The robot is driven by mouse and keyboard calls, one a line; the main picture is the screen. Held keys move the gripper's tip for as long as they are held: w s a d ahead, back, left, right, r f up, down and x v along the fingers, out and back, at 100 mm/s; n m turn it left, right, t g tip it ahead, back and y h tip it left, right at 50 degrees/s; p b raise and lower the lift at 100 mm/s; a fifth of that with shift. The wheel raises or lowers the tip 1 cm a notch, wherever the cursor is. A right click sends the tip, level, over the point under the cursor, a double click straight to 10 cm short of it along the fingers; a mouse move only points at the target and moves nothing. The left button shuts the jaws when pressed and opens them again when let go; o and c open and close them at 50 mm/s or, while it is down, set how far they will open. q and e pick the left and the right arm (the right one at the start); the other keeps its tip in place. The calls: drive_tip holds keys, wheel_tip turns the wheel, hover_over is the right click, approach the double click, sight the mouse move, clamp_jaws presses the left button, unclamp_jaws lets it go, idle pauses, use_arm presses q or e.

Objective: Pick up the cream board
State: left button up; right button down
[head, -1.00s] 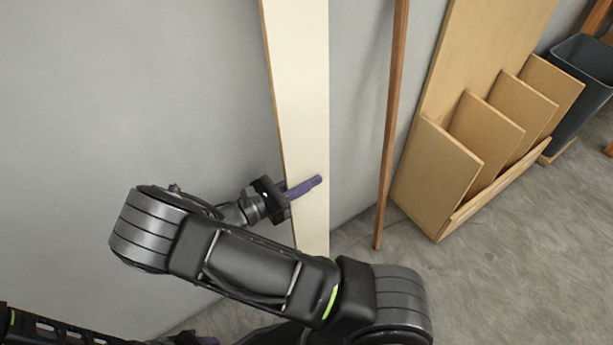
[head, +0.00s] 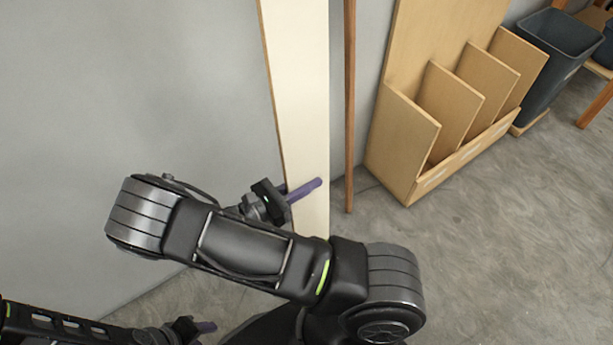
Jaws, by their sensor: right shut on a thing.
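The cream board (head: 300,95) is a long, pale, narrow plank standing nearly upright in front of the grey wall. Its top runs out of the picture and its lower end is hidden behind my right arm. My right gripper (head: 303,190), with purple fingers, is shut on the board low down; one finger lies across its front face. I cannot tell whether the board's foot touches the floor. My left gripper (head: 205,328) is low at the bottom left, away from the board; only a purple fingertip shows clearly.
A thin brown strip (head: 350,110) stands upright just right of the board. Right of it is a wooden rack (head: 412,185) with upright dividers, then a dark bin (head: 560,45). The grey floor at the lower right is clear.

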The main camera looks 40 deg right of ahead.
use_arm(q)
drive_tip(key=shift+s, duration=0.15)
use_arm(e)
drive_tip(key=shift+s+r, duration=0.1)
drive_tip(key=shift+s, duration=0.1)
idle(0.4)
use_arm(q)
wheel_tip(320, 180, up, 15)
drive_tip(key=p, duration=1.4)
drive_tip(key=shift+f+p, duration=0.15)
drive_tip(key=shift+p, duration=0.15)
use_arm(e)
drive_tip(key=w+a+r+n+t+y, duration=0.2)
drive_tip(key=w+a+r+n+t, duration=0.2)
drive_tip(key=r, duration=0.7)
drive_tip(key=w+a+r+n+t+y, duration=0.2)
drive_tip(key=w+a+r+n+t, duration=0.2)
drive_tip(key=w+a+r+t, duration=0.3)
wheel_tip(320, 180, up, 5)
drive_tip(key=shift+a+r+n+t, duration=0.15)
drive_tip(key=shift+a+n+t, duration=0.25)
drive_tip(key=shift+a+t, duration=0.65)
use_arm(q)
drive_tip(key=shift+c, duration=0.8)
use_arm(e)
drive_tip(key=shift+g, duration=0.25)
use_arm(q)
drive_tip(key=shift+d, duration=0.1)
use_arm(e)
drive_tip(key=shift+d, duration=0.1)
